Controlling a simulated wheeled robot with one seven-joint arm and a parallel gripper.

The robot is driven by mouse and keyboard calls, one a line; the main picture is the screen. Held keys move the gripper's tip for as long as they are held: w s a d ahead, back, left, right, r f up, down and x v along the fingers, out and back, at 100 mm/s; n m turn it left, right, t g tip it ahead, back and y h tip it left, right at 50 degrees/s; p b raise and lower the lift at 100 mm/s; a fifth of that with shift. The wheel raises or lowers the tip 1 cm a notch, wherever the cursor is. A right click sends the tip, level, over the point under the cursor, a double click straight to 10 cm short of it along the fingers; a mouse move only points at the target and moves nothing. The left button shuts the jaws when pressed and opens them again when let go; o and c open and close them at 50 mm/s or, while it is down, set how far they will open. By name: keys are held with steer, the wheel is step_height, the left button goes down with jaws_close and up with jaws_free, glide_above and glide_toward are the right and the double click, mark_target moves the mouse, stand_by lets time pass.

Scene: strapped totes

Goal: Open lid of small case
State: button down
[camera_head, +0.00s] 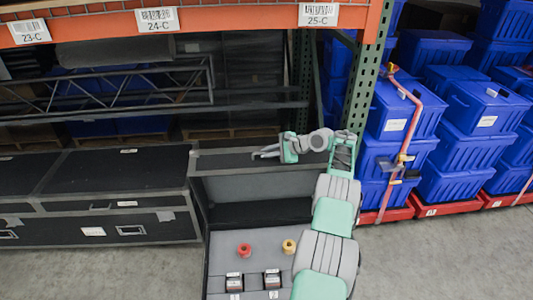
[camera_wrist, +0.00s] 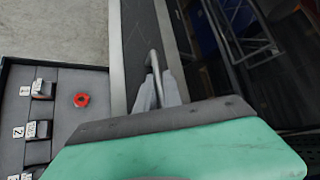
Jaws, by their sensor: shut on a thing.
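The small case (camera_head: 208,262) stands open in front of me, with a grey interior and a dark rim. Its lid (camera_head: 250,186) is raised at the far side, grey inside with a dark outer edge. My gripper (camera_head: 266,154) is at the lid's top edge, reaching in from the right. In the wrist view my gripper (camera_wrist: 160,90) is shut on a thin metal handle (camera_wrist: 152,60) beside the dark lid strip (camera_wrist: 138,32). The green gripper body hides the lower middle of that view.
A large black case (camera_head: 110,175) stands at left. Rack beams (camera_head: 240,17) cross above. Blue totes (camera_head: 395,115) are stacked at right. Floor is clear at lower right.

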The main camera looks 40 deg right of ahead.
steer(key=shift+s+a+f, duration=0.1)
steer(key=shift+a+f, duration=0.1)
steer(key=shift+f, duration=0.05)
steer(key=c, duration=1.5)
jaws_free()
steer(key=shift+d+r, duration=0.1)
steer(key=shift+d, duration=0.05)
steer(key=b+v, duration=0.1)
steer(key=v, duration=0.6)
steer(key=shift+s+d+r, duration=0.15)
steer(key=shift+s+r, duration=0.05)
steer(key=shift+r, duration=0.15)
